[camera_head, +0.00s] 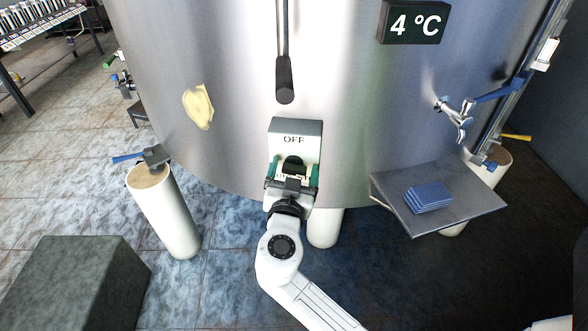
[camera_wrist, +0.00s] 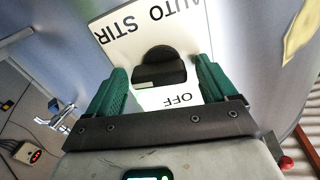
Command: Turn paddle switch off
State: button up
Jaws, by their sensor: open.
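The paddle switch box (camera_head: 295,129) is a grey-white housing on the front of the steel tank, with OFF on its upper face. Its black knob (camera_head: 293,162) sits low on the front, partly hidden by my gripper (camera_head: 293,176). In the wrist view, the white plate (camera_wrist: 187,22) carries AUTO STIR and OFF, both upside down, around the black knob (camera_wrist: 158,68). My gripper (camera_wrist: 162,75) is open, with one green finger on each side of the knob. Gaps show between the fingers and the knob. I cannot tell which setting the knob points to.
A black-handled rod (camera_head: 284,75) hangs above the switch. At right, a metal shelf (camera_head: 476,205) holds blue pads (camera_head: 429,197) beneath a tap (camera_head: 460,115). White tank legs (camera_head: 170,215) stand on the tiled floor. A dark block (camera_head: 80,285) is at lower left.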

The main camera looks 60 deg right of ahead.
jog(key=c, duration=1)
jog(key=shift+o, duration=0.2)
